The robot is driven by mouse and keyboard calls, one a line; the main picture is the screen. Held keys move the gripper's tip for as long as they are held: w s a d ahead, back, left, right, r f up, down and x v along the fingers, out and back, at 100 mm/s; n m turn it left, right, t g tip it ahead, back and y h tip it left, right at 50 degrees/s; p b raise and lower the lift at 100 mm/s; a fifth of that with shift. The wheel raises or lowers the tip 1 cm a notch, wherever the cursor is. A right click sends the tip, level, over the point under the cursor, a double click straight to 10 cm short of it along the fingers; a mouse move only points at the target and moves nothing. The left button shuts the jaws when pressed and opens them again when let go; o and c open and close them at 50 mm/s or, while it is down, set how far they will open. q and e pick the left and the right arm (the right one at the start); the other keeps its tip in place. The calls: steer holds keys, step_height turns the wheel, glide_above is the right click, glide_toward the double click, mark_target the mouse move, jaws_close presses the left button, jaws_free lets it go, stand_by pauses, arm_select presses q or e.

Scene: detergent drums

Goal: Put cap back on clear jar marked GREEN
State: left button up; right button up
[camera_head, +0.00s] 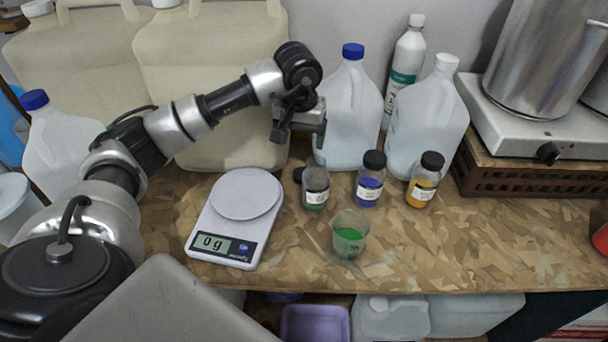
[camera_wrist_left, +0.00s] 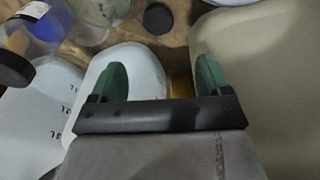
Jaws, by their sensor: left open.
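The clear jar marked GREEN (camera_head: 315,186) stands upright and uncapped on the table; its label is too small to read surely. Its base holds dark green content. A black cap (camera_head: 298,174) lies on the table just left of the jar, partly hidden by it. In the left wrist view the cap (camera_wrist_left: 158,18) lies ahead of the fingers, with the clear jar (camera_wrist_left: 97,8) to its left, cut by the top edge. My left gripper (camera_head: 303,130) is open and empty, above and behind the cap and jar; its green fingertips (camera_wrist_left: 160,75) are apart. My right gripper is out of view.
Capped blue (camera_head: 369,190) and yellow (camera_head: 422,190) jars stand right of the jar. A cup of green powder (camera_head: 348,236) is in front, a scale (camera_head: 218,222) reading 0 g to the left. Large jugs (camera_head: 350,112) stand close behind.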

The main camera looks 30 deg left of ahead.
arm_select(q)
steer(key=shift+s, duration=0.1)
steer(key=p, duration=0.1)
glide_above(302, 171)
steer(key=shift+s+d+f, duration=0.1)
steer(key=shift+s+f, duration=0.05)
steer(key=shift+f, duration=1.25)
steer(key=shift+s+d+f, duration=0.1)
steer(key=shift+s+f, duration=0.05)
steer(key=shift+f, duration=1.25)
steer(key=shift+f+p, duration=0.2)
steer(key=shift+p, duration=0.15)
step_height(302, 171, down, 4)
steer(key=shift+s+r+p, duration=0.15)
steer(key=shift+r+p, duration=0.05)
steer(key=shift+p, duration=0.75)
steer(key=shift+f, duration=0.65)
steer(key=shift+c, duration=0.3)
steer(key=c, duration=0.9)
